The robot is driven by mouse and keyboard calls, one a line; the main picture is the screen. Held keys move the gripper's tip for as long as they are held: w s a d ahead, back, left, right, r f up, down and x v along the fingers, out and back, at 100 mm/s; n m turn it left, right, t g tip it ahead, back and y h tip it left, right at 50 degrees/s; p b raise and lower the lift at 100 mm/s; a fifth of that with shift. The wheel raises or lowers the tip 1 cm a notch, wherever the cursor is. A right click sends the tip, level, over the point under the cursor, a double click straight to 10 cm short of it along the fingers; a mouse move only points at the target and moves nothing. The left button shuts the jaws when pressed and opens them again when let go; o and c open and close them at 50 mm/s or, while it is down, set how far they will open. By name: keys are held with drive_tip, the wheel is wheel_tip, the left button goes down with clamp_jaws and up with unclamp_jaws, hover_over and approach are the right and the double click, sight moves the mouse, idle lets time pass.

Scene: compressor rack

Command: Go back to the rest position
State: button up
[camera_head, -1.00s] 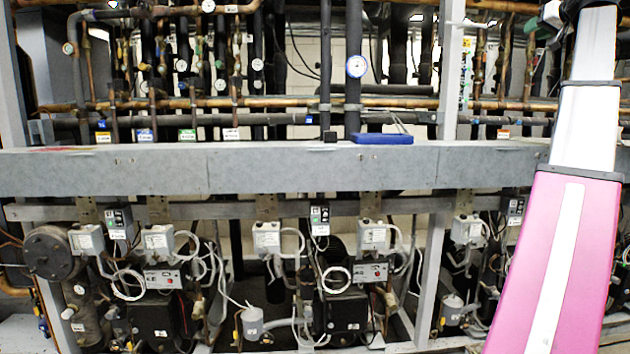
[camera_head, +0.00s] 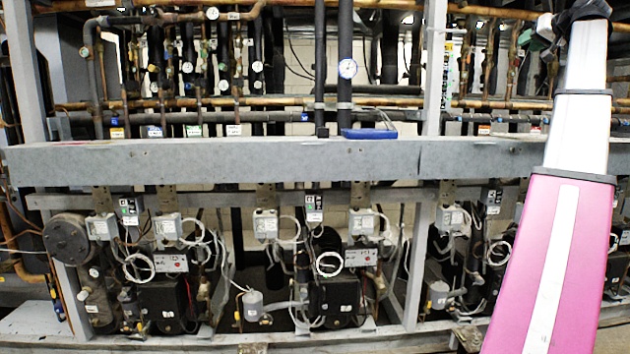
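A pink and white arm link, which I take as mine, rises along the right side of the view. Its upper end has dark parts at the top edge. No gripper fingers can be made out, so I cannot see whether anything is held. The compressor rack (camera_head: 225,162) fills the view, with a long grey beam across its middle.
A shallow blue tray or case (camera_head: 369,133) lies on top of the beam. A round dial gauge (camera_head: 347,68) sits on a dark pipe above. Copper pipes run behind. Compressors, control boxes and looped cables fill the space below the beam.

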drive_tip(key=w+a+f+g, duration=0.2)
drive_tip(key=w+a+f, duration=0.2)
drive_tip(key=f, duration=0.9)
drive_tip(key=w+a+f+m+g, duration=0.1)
drive_tip(key=w+a+f, duration=0.3)
drive_tip(key=f, duration=0.9)
drive_tip(key=w+a+f+g, duration=0.25)
drive_tip(key=a+f, duration=0.25)
drive_tip(key=f, duration=0.8)
drive_tip(key=s+a+f+g, duration=0.1)
drive_tip(key=a+f+g, duration=0.1)
drive_tip(key=a+f, duration=0.8)
drive_tip(key=s+a+f+g, duration=0.15)
drive_tip(key=a+f, duration=0.35)
drive_tip(key=f, duration=1)
drive_tip(key=s+a+f+n+g+h, duration=0.1)
drive_tip(key=s+a+f+g, duration=0.1)
drive_tip(key=s+a+f, duration=0.4)
drive_tip(key=s+a+f+n+g+h, duration=0.1)
drive_tip(key=s+a+f, duration=0.5)
drive_tip(key=s+f, duration=0.4)
drive_tip(key=s+a+f+g+h, duration=0.1)
drive_tip(key=s+a+f, duration=0.5)
drive_tip(key=f, duration=0.7)
drive_tip(key=shift+s+f+n+g, duration=0.25)
drive_tip(key=shift+s+n+g, duration=0.15)
drive_tip(key=shift+s+g, duration=0.5)
drive_tip(key=shift+a, duration=0.1)
